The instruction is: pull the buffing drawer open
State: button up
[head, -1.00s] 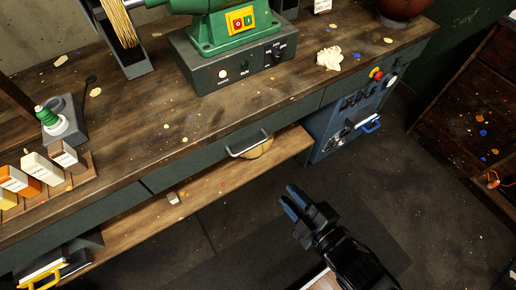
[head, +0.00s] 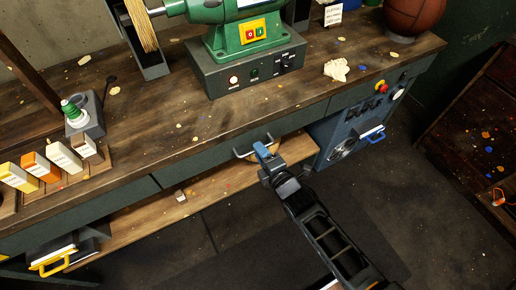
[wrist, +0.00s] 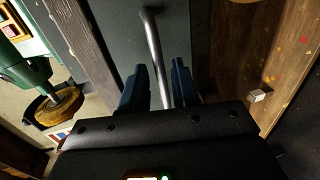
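The drawer front (head: 205,163) is a dark green panel under the bench top, flush with the panels beside it. Its pale metal bar handle (head: 240,155) is partly covered by my gripper (head: 264,151) in the head view. In the wrist view the handle (wrist: 153,45) runs between the two blue fingertips of my gripper (wrist: 159,85). The fingers stand apart, one on each side of the bar, with a visible gap on both sides. The drawer front also shows behind the bar in the wrist view (wrist: 110,30).
The wooden bench top (head: 170,125) carries a green buffing machine (head: 240,35) and several boxes at the left. A wooden lower shelf (head: 140,220) runs below the drawer. A blue-grey unit (head: 345,135) with a blue handle stands right. The floor in front is open.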

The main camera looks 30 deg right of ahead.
jog(key=shift+x, duration=1.15)
grip_shut()
